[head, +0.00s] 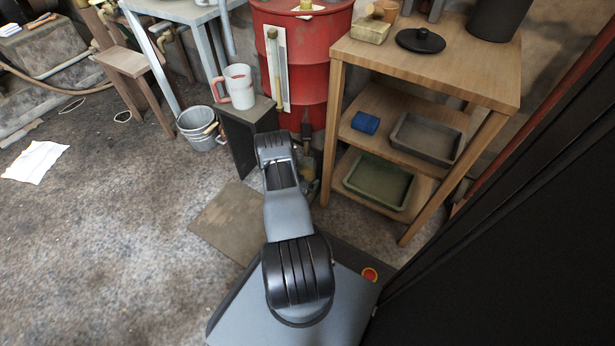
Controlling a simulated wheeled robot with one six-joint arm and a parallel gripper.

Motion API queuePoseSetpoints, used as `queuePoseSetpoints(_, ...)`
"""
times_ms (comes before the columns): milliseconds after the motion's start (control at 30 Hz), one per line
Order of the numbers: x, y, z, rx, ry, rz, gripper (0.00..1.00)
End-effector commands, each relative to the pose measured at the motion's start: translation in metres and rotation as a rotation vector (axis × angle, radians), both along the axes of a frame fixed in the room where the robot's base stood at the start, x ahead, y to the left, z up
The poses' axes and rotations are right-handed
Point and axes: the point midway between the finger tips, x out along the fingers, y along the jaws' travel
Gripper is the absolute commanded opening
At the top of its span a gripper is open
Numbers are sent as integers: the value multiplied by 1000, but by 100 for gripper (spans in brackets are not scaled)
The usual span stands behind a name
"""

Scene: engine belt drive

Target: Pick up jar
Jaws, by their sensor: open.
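A small glassy, yellowish object that looks like a jar (308,170) stands low by the foot of the red barrel, between a dark box-like stand and the wooden shelf. It is small and partly hidden by my arm, so its outline is unclear. My gripper (306,146) is a dark shape just above it, beyond the end of my arm, and points down. It is open. I cannot tell whether its fingers touch or surround the jar.
A dark stand (243,140) holds a white pitcher (238,88). A metal bucket (198,127) is left of it. The red barrel (305,65) stands behind. A wooden shelf (425,75) with trays is close on the right. The floor at left is mostly clear.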

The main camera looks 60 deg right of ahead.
Motion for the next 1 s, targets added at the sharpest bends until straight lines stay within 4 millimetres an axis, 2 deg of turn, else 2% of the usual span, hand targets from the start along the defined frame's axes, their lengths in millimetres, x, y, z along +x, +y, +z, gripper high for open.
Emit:
queuePoseSetpoints(67, 0, 0, 1, 0, 0, 0, 100)
queuePoseSetpoints(667, 0, 1, 1, 0, 0, 0, 43)
queuePoseSetpoints(1000, 0, 0, 2, -2, -1, 0, 41)
